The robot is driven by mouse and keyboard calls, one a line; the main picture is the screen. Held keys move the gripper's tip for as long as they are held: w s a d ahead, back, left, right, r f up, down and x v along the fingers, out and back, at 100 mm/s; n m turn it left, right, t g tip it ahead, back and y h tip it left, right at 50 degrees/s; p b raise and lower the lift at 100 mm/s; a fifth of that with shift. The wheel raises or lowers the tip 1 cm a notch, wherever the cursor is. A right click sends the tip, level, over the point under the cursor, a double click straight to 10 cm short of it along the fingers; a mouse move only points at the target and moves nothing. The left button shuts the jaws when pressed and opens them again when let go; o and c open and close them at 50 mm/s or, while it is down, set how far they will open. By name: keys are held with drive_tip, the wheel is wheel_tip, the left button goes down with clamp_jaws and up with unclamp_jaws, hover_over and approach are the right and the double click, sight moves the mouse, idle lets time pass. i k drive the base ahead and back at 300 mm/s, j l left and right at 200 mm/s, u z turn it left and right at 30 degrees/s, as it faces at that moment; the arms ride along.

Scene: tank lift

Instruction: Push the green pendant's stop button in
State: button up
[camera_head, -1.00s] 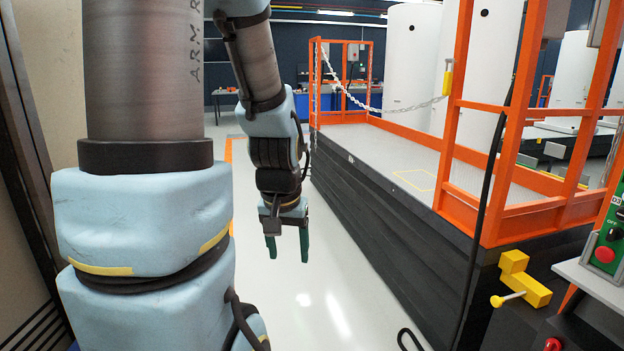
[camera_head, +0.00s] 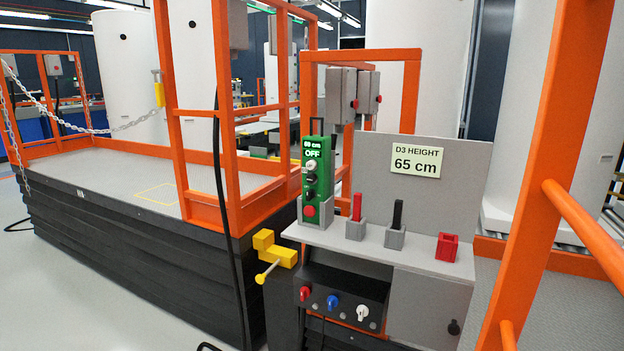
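The green pendant (camera_head: 312,178) stands upright in a grey holder on a grey console shelf. Its display reads "60 cm" or similar, with "OFF" below. It has a dark knob or buttons in the middle. The red stop button (camera_head: 310,211) is near its bottom; I cannot tell whether it is in or out. My gripper is not in view now.
The console shelf (camera_head: 345,242) also bears a red stick and a black stick in grey holders and an empty-looking red holder (camera_head: 447,247). A "D3 HEIGHT 65 cm" sign (camera_head: 416,161) stands behind. An orange post (camera_head: 545,180) rises at right. Yellow latch (camera_head: 275,250) juts out left. Floor at left is clear.

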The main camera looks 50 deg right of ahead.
sight(309, 212)
drive_tip(key=i+j+z, duration=0.15)
drive_tip(key=z, duration=0.2)
drive_tip(key=i+j+z, duration=0.45)
drive_tip(key=z, duration=0.3)
